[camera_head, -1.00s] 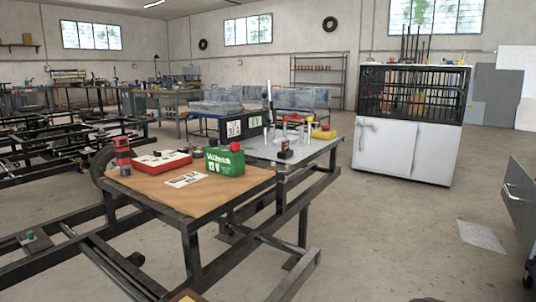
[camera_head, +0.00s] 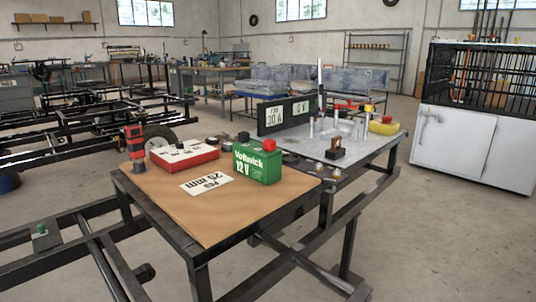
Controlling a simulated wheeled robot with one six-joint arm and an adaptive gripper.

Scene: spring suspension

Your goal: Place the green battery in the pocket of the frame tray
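The green battery (camera_head: 256,167), marked "12 V" with a red cap on top, stands upright on the brown top of a dark metal table (camera_head: 228,218). It is near the table's right back edge. A dark frame (camera_head: 70,222) of bars is at the lower left, with a small plate bearing a green knob (camera_head: 42,231) on it. I cannot tell whether this is the frame tray, and no pocket is clearly visible. My gripper is not in view.
A red and white box (camera_head: 184,155), a red and black tool (camera_head: 134,147) and a "25 mm" card (camera_head: 207,183) share the tabletop. A grey worktop (camera_head: 350,145) with small parts adjoins behind. A white cabinet (camera_head: 470,145) stands right. Open floor lies at right front.

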